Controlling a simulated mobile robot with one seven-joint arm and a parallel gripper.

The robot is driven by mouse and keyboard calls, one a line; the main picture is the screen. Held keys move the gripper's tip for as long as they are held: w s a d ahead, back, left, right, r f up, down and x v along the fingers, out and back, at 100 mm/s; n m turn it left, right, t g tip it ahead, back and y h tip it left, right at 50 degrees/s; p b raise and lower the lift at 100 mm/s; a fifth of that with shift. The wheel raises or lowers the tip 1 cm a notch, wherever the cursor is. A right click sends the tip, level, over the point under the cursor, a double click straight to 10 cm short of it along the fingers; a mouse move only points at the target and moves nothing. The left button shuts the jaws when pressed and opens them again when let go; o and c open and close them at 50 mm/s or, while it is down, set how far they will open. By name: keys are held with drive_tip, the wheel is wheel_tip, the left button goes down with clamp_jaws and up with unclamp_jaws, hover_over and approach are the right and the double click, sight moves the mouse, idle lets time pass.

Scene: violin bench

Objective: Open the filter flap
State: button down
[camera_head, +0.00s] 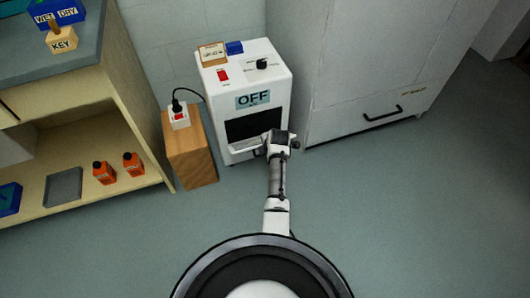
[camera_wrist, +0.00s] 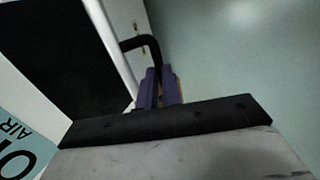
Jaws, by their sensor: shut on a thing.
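The white filter unit (camera_head: 215,95) stands against the wall, with an OFF label (camera_head: 252,99) on its front. Below the label is a dark opening (camera_head: 250,127), which also shows in the wrist view (camera_wrist: 70,45). The pale filter flap (camera_head: 243,147) juts out at the lower edge of this opening and looks tilted down and outward. In the wrist view, a black bar handle (camera_wrist: 134,43) is fixed to the flap's white face (camera_wrist: 126,15). My gripper (camera_wrist: 159,76) is shut on this handle near its bend. In the head view, my wrist partly hides the flap's right end.
A wooden block (camera_head: 190,150) with a red-switched socket (camera_head: 179,117) stands left of the unit. A shelf (camera_head: 125,190) with two orange bottles is further left. A grey cabinet (camera_head: 370,65) with a black handle stands right. The floor (camera_head: 400,220) at right is clear.

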drive_tip(key=c, duration=2)
unclamp_jaws()
drive_tip(key=shift+r, duration=0.15)
drive_tip(key=shift+c, duration=0.2)
drive_tip(key=shift+o, duration=1.1)
drive_tip(key=o, duration=0.3)
drive_tip(key=shift+o, duration=0.2)
drive_tip(key=shift+p, duration=0.3)
drive_tip(key=s+d+r+p, duration=0.4)
drive_tip(key=s+r+p, duration=0.4)
drive_tip(key=s+p, duration=0.4)
drive_tip(key=p, duration=0.3)
drive_tip(key=shift+s+r+p, duration=0.2)
drive_tip(key=shift+r+p, duration=0.1)
drive_tip(key=shift+r, duration=0.1)
